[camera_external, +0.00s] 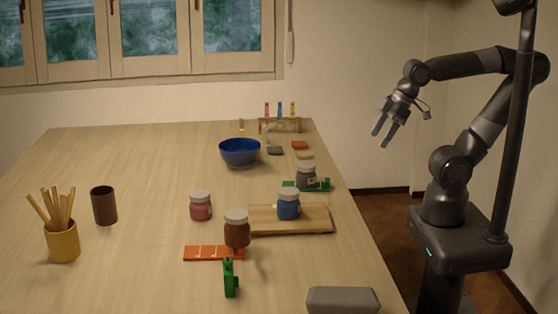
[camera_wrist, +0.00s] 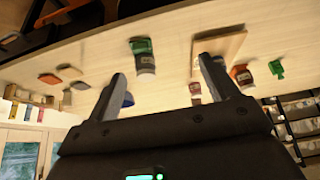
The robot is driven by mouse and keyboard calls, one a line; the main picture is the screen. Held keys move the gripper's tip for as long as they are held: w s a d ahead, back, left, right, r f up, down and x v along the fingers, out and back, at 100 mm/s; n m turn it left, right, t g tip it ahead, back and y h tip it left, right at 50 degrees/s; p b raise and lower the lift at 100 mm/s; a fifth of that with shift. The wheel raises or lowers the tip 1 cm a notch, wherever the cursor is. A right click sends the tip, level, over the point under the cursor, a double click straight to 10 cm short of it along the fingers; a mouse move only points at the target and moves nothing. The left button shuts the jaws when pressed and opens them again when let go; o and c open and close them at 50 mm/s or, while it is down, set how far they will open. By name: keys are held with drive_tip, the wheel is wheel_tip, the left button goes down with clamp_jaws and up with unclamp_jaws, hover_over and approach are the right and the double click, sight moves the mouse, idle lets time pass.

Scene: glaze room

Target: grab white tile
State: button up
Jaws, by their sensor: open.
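Small flat tiles lie on the table's far right part, in front of the test-tube rack. In the wrist view a pale, whitish tile (camera_wrist: 80,86) lies at left, beside a tan tile (camera_wrist: 70,71), an orange tile (camera_wrist: 49,78) and a dark grey piece (camera_wrist: 66,98). In the external view I make out the orange tile (camera_external: 299,145), the tan tile (camera_external: 305,154) and the grey piece (camera_external: 275,151); I cannot pick out the white one. My gripper (camera_external: 383,136) is open and empty, raised beyond the table's right edge, apart from the tiles. Its fingers also show in the wrist view (camera_wrist: 162,70).
A blue bowl (camera_external: 240,152) stands left of the tiles. A test-tube rack (camera_external: 279,126) stands behind them. A grey-lidded jar (camera_external: 306,177) by a green piece (camera_external: 323,185), a wooden board (camera_external: 265,228) and more jars stand nearer the camera.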

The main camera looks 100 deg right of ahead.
drive_tip(key=shift+c, duration=0.5)
drive_tip(key=w+d+r, duration=0.2)
drive_tip(key=w+d, duration=0.2)
drive_tip(key=w, duration=0.2)
drive_tip(key=w+d+r, duration=0.3)
drive_tip(key=w, duration=0.3)
drive_tip(key=m+g, duration=0.1)
hover_over(265, 125)
drive_tip(key=s, duration=0.3)
wheel_tip(265, 125, down, 11)
drive_tip(key=x, duration=0.5)
drive_tip(key=shift+w+a+f, duration=0.1)
drive_tip(key=shift+a, duration=0.2)
drive_tip(key=x, duration=0.5)
drive_tip(key=shift+f, duration=0.45)
drive_tip(key=shift+c, duration=0.3)
